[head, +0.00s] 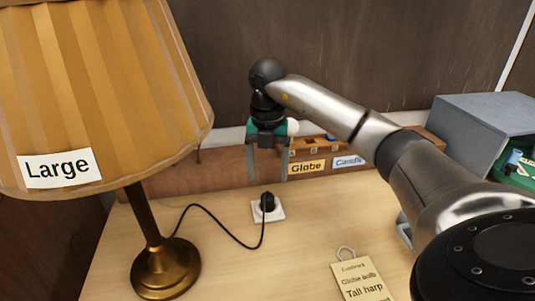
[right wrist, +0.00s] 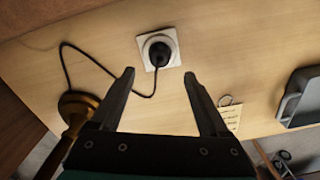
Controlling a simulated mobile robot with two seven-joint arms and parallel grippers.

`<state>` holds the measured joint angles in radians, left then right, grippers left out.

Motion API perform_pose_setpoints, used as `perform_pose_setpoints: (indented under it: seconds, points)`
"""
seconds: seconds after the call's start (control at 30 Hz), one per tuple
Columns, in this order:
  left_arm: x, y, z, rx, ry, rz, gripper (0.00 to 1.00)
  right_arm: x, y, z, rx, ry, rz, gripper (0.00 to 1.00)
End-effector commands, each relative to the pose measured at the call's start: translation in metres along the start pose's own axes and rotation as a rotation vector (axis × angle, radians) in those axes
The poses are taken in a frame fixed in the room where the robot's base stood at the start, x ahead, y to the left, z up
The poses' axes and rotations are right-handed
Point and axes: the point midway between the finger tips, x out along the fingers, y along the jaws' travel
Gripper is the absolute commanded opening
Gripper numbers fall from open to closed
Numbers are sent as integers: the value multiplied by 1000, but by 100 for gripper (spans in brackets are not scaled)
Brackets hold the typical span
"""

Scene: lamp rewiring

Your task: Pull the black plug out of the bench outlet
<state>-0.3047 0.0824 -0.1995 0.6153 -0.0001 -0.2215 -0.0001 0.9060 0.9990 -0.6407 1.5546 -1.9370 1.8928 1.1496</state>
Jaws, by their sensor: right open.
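The black plug (head: 267,201) sits in the white bench outlet (head: 280,214) on the wooden bench top, with its black cord (head: 224,228) running left to the brass lamp base (head: 166,268). My right gripper (head: 267,176) is above and behind the plug in the head view, pointing down, its two fingers apart and empty. In the right wrist view the plug (right wrist: 160,53) in its outlet (right wrist: 147,42) lies beyond the open fingertips (right wrist: 160,76), between their lines, not touched. My left gripper is in neither view.
A large lamp shade (head: 100,95) labelled "Large" fills the left. Wooden boxes labelled "Globe" (head: 307,167) and "Candle" stand at the back. A grey bin (head: 480,125) is at the right. A paper tag (head: 360,280) lies at the front. The bench around the outlet is clear.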

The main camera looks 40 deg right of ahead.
Motion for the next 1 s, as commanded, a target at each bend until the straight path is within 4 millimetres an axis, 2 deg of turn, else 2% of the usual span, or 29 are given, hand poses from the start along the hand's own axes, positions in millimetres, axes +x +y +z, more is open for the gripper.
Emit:
perform_pose_setpoints:
  seconds: [0.03,0.2,0.4,0.6,0.87,1.0]
  points:
    - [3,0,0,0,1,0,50,14,0,-1,0,3,-2,79]
    - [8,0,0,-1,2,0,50,46,0,-1,1,3,-1,79]
    - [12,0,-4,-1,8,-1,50,74,0,0,0,2,0,79]
    - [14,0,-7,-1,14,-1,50,86,0,0,0,1,1,79]
    - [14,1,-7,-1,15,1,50,87,0,0,0,0,1,79]
    - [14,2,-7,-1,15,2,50,86,0,0,0,0,1,65]
